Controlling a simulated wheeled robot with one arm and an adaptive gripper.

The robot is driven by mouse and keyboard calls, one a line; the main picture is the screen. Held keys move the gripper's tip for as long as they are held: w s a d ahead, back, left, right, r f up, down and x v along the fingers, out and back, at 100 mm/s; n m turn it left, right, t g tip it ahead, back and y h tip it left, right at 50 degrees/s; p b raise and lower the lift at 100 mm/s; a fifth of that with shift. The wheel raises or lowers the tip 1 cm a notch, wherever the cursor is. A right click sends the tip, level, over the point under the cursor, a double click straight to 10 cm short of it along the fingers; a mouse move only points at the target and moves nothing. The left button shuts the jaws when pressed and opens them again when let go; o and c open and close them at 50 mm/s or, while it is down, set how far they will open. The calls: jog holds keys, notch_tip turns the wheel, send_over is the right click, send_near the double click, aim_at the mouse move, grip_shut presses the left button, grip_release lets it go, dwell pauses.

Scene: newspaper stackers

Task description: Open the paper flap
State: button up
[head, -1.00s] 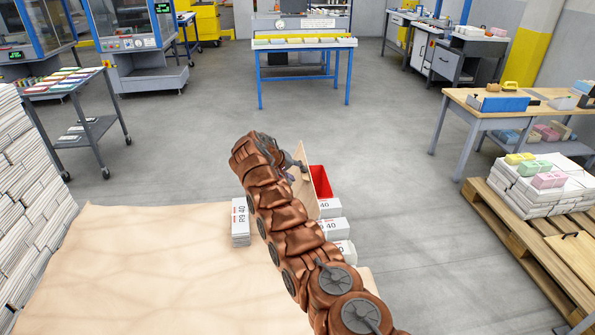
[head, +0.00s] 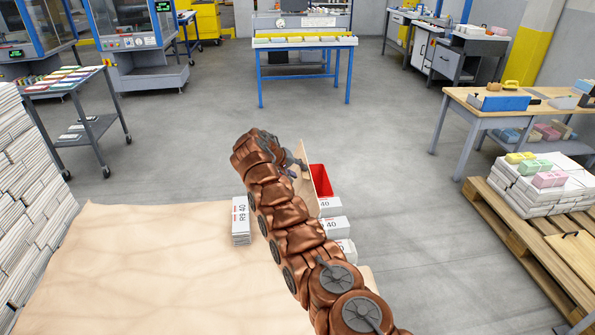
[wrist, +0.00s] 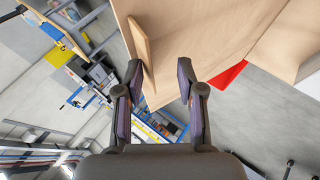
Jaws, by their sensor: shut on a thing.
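The paper flap is a thin tan panel (head: 311,176) that stands tilted upright beside a red bin in the head view. In the wrist view the tan panel (wrist: 215,40) fills the upper middle, with a narrow raised strip (wrist: 141,52) at its left. My gripper (wrist: 160,75) has its fingers on either side of the panel's near part and is shut on it. In the head view my gripper (head: 296,161) is at the panel's left face, partly hidden by my copper-coloured arm.
The red bin (head: 321,180) is right of the panel. White paper stacks (head: 331,229) stand below it, and another stack (head: 241,221) is left of my arm. A tan work surface (head: 150,270) fills the lower left. The floor beyond is clear up to a blue table (head: 303,43).

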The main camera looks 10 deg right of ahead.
jog(key=shift+a+f, duration=0.1)
jog(key=shift+a, duration=0.1)
jog(key=v, duration=1.2)
jog(key=shift+d, duration=0.2)
